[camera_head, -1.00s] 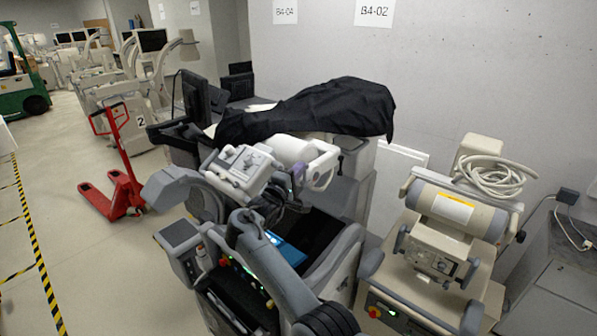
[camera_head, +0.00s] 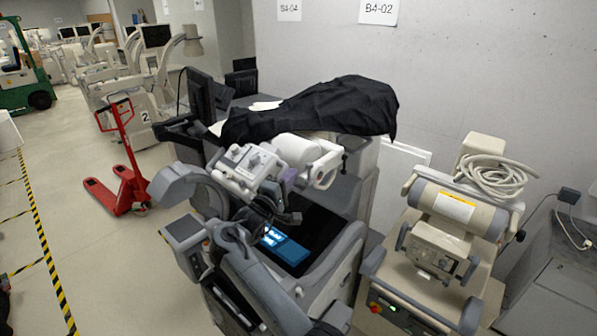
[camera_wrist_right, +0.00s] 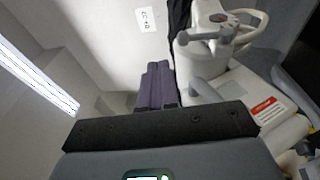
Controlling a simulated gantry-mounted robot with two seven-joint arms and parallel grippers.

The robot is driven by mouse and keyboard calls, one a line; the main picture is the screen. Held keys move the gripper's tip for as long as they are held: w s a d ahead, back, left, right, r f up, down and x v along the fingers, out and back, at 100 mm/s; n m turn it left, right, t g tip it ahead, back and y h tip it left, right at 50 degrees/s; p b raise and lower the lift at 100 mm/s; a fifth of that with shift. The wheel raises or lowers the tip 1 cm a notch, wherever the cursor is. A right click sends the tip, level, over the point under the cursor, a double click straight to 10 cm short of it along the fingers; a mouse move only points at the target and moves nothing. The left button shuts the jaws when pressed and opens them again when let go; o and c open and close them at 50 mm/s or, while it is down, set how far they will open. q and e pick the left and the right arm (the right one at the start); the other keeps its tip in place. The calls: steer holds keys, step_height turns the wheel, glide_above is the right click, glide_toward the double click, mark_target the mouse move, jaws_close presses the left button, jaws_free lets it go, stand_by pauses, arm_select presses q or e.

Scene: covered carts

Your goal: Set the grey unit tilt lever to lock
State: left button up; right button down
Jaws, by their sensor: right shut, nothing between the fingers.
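The grey unit (camera_head: 335,270) stands in the middle of the head view, with a lit blue screen on its top. Its white head with a control panel (camera_head: 245,165) and a white cylinder sits above. My right gripper (camera_head: 290,176) is close to this head, its purple fingers partly hidden among the head's parts. In the right wrist view the purple fingers (camera_wrist_right: 157,85) are together and empty. Right of them is a white part with a grey handle (camera_wrist_right: 226,32). I cannot tell for sure which part is the tilt lever, or its setting. My left gripper is not in view.
A black cloth (camera_head: 315,108) lies over the unit behind. A beige unit (camera_head: 440,245) with a coiled hose stands close on the right. A red pallet jack (camera_head: 125,185) stands on the left, with open floor around it.

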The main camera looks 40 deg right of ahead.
steer(key=s+a+r+b, duration=0.1)
steer(key=s+a, duration=0.1)
steer(key=a, duration=0.3)
steer(key=shift+a, duration=0.4)
